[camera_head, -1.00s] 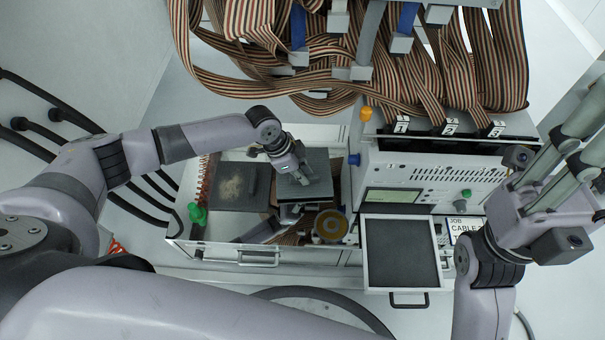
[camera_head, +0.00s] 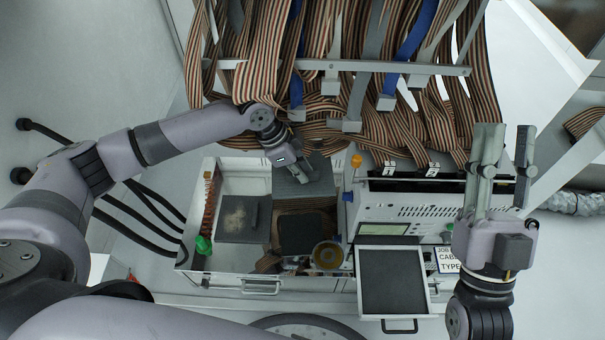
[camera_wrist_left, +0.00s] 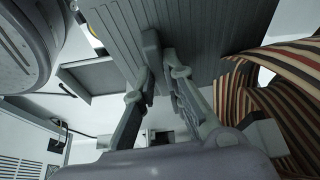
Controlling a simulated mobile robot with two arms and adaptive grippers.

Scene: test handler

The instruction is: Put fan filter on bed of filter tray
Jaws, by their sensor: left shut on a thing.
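My left gripper (camera_head: 298,170) is shut on a flat grey panel, which I take for the fan filter (camera_head: 318,182), and holds it above the back of an open white drawer. In the left wrist view the panel's ribbed face (camera_wrist_left: 205,40) fills the top middle, with the fingers (camera_wrist_left: 160,75) at it. The filter tray (camera_head: 429,300) is pulled out to the right of the drawer, with a handle at its front. Its dark bed (camera_head: 392,282) looks bare. My right gripper (camera_head: 505,160) is empty, its fingers apart and pointing up the picture, right of the white machine.
The open drawer (camera_head: 222,276) holds a dusty dark panel (camera_head: 240,218), another dark panel (camera_head: 302,232) and a yellowish round item (camera_head: 328,255). Striped ribbon cables (camera_head: 280,60) hang close behind the left gripper. The white machine (camera_head: 410,212) stands behind the tray.

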